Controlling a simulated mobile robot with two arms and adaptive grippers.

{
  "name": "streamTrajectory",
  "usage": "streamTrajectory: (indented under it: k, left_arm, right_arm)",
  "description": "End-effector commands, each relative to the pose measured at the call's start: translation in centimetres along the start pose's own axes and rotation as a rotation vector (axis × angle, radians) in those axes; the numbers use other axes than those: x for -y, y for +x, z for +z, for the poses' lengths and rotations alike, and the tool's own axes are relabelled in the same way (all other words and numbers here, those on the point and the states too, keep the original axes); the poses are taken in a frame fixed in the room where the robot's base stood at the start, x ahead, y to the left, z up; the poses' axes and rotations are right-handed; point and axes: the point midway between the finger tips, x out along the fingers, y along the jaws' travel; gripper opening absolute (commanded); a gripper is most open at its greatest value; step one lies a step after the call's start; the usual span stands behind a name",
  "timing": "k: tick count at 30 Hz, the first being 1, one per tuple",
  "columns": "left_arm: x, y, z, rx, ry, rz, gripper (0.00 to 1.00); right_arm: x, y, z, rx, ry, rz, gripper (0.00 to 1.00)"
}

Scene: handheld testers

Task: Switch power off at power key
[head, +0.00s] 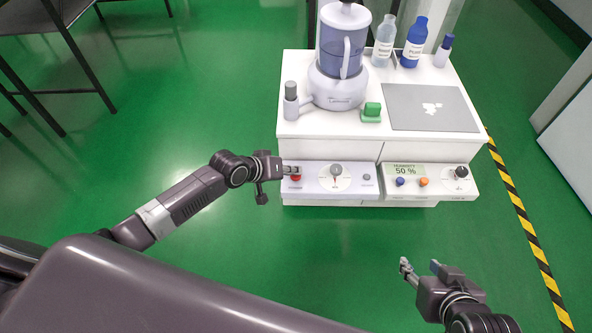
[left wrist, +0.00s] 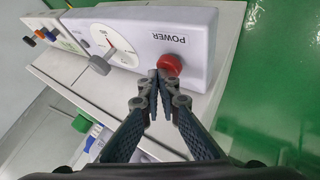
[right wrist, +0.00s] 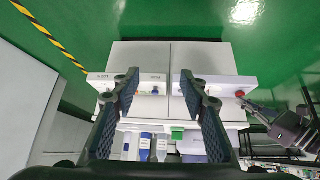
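The red round power key (head: 296,178) sits at the left end of the left tester (head: 318,184), a white panel with a dial. In the left wrist view the red key (left wrist: 170,65) is beside the word POWER. My left gripper (head: 291,170) is at this key with its fingers together and nothing visible between them. In the left wrist view its fingertips (left wrist: 160,77) are right at the key's edge; I cannot tell whether they touch. My right gripper (head: 420,266) is open and empty, away from the testers, and its spread fingers show in the right wrist view (right wrist: 160,88).
A second tester (head: 430,190) reading 50 % with blue, orange and black knobs stands to the right. Behind on the white cabinet (head: 300,124) are a blender-like device (head: 340,85), bottles (head: 414,45), a green block (head: 371,112) and a grey plate (head: 430,108). The green floor in front is clear.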

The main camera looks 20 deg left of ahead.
Motion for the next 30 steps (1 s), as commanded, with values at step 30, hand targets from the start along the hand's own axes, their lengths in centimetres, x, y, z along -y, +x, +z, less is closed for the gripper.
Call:
streamTrajectory:
  k: [30]
  left_arm:
    - [-1.3,-2.1,-1.3,0.007,-0.002,-0.006,0.0]
  right_arm:
    - [-0.8,-3.0,8.5,0.369,0.012,0.015,0.4]
